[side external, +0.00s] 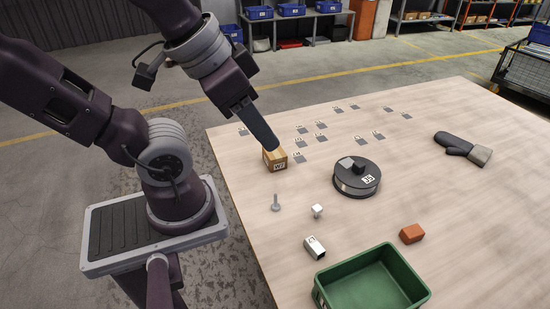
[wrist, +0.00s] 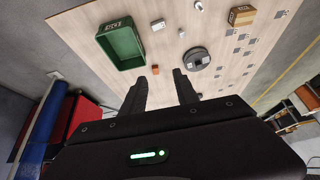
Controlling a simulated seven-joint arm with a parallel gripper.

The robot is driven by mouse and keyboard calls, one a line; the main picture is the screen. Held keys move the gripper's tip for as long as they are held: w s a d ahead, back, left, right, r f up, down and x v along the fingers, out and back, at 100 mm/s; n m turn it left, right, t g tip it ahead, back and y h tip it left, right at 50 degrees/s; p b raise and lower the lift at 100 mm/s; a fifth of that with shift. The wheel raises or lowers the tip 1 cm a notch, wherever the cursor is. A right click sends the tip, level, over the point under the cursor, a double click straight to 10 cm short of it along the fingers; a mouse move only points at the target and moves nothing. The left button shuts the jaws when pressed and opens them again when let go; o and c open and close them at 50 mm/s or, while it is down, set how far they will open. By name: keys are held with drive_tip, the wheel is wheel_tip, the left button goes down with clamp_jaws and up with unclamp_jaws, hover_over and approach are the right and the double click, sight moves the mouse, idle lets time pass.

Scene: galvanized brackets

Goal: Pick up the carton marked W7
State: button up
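The carton marked W7 (side external: 274,161) is a small brown box sitting upright on the wooden table, its printed label facing the side camera. In the wrist view the carton (wrist: 242,15) is at the top right, well away from my fingers. My gripper (side external: 264,138) overlaps the carton's top edge in the side view, but the wrist view shows it is apart from the carton. In the wrist view my gripper (wrist: 160,92) has its two dark fingers spread, with nothing between them.
A round dark stand (side external: 356,181) with grey blocks on it is right of the carton. Flat grey tags (side external: 321,138) lie behind.

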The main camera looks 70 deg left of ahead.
drive_tip(key=o, duration=1.1)
drive_tip(key=m+g+y, duration=0.8)
drive_tip(key=m+y, duration=0.2)
drive_tip(key=y, duration=0.1)
hover_over(278, 160)
drive_tip(key=d, duration=0.9)
wheel_tip(278, 160, down, 24)
drive_tip(key=a+f+m+t+y, duration=0.1)
drive_tip(key=a+f+m, duration=0.1)
drive_tip(key=f, duration=0.3)
drive_tip(key=a+f+m, duration=0.3)
drive_tip(key=f, duration=0.2)
drive_tip(key=a+f+m+t+y, duration=0.1)
drive_tip(key=a+f+m, duration=0.1)
drive_tip(key=f, duration=0.3)
drive_tip(key=shift+a+f+m+t+y, duration=0.15)
drive_tip(key=shift+f+m+t+y, duration=0.2)
drive_tip(key=shift+m, duration=0.25)
drive_tip(key=x, duration=0.6)
drive_tip(key=shift+w+a+f, duration=0.2)
drive_tip(key=shift+w+a, duration=0.05)
drive_tip(key=shift+a, duration=0.05)
